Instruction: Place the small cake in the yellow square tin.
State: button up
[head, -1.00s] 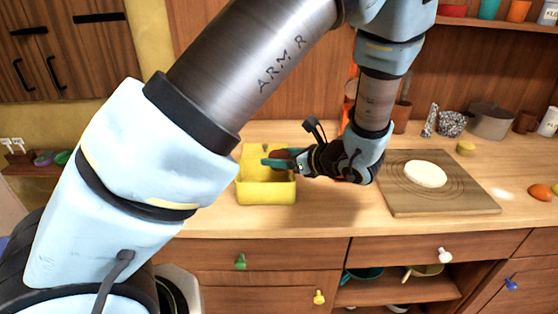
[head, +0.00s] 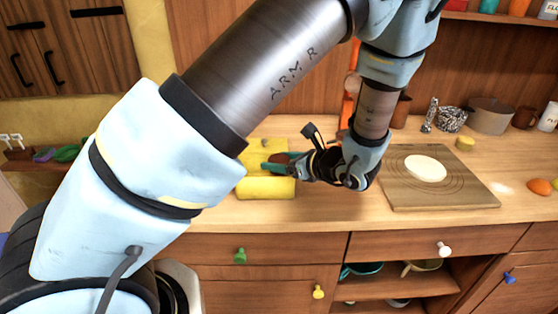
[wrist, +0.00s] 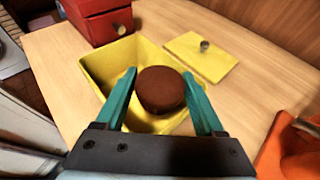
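The small cake (wrist: 161,90) is a round brown piece between the teal fingers of my gripper (wrist: 160,72) in the wrist view. The fingertips appear to touch its two sides, so my gripper is shut on it. In the head view the cake (head: 279,158) shows partly behind a teal finger. The yellow square tin (wrist: 103,62) is open and lies below the cake and fingers. Its front wall (head: 265,188) shows in the head view. The cake is over the tin's opening, and its height above the floor is hard to tell. The cake and fingers hide part of the inside.
A yellow lid (wrist: 203,56) with a knob lies flat on the counter beside the tin. A red box (wrist: 98,20) stands behind it. An orange object (wrist: 292,150) is at the right. A wooden board (head: 435,190) with a white disc (head: 425,168) lies on the right of the counter.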

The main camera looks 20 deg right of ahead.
jog(key=o, duration=0.4)
jog(key=shift+o, duration=0.2)
jog(key=shift+r, duration=0.35)
jog(key=r+b+v, duration=0.1)
jog(key=b+v, duration=0.1)
jog(key=v, duration=1)
jog(key=w+a+n+g+h, duration=0.1)
jog(key=a+n+g+h, duration=0.1)
jog(key=a+n, duration=0.8)
jog(key=w+a+f+n+g+h, duration=0.1)
jog(key=w+a+n+g+h, duration=0.1)
jog(key=a+n+g, duration=0.3)
jog(key=w+a+n+g+h, duration=0.2)
jog(key=a+n+g, duration=0.1)
jog(key=a+n, duration=1.1)
jog(key=shift+w+a+f+n+g, duration=0.2)
jog(key=shift+a+n+g, duration=0.1)
jog(key=shift+a, duration=0.85)
